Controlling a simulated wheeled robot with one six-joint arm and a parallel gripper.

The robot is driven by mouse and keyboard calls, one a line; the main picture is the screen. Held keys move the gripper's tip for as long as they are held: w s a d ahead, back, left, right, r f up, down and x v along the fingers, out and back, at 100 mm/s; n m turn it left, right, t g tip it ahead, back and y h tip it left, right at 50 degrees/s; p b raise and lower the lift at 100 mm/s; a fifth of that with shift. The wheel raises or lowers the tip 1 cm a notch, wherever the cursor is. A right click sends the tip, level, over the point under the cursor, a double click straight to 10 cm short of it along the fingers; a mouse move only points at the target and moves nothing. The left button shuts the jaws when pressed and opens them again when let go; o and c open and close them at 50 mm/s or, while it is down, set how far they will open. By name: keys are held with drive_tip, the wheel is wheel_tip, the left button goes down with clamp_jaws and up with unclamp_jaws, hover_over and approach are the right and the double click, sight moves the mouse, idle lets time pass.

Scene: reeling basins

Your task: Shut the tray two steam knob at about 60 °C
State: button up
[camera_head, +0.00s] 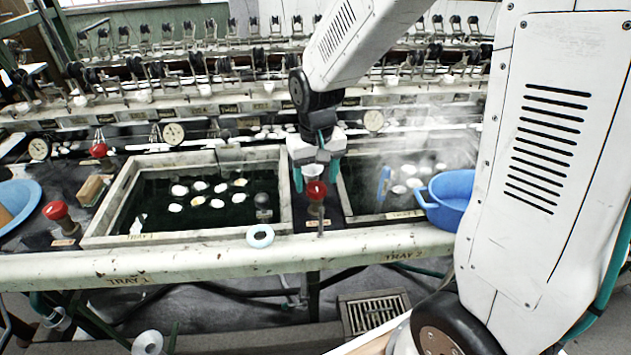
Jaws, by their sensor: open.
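The tray two steam knob appears to be the red knob (316,190) on a short brass-coloured stem, on the strip between the two basins, left of tray two (405,216). My gripper (316,177) is open, pointing down right at this knob, with its teal fingers to the left and right of the knob's top. I cannot tell whether they touch it. Tray two holds dark water with several white cocoons, and steam rises over it. A round dial (373,120) sits on the rail behind; its reading is too small to tell.
Tray one (190,238) is at left with several cocoons, and another red knob (55,210) stands left of it. A blue basin (452,198) sits at tray two's right. Reeling gear lines the back.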

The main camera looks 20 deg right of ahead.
sight(316, 186)
wheel_tip(316, 186, up, 6)
drive_tip(key=shift+r, duration=0.1)
idle(0.6)
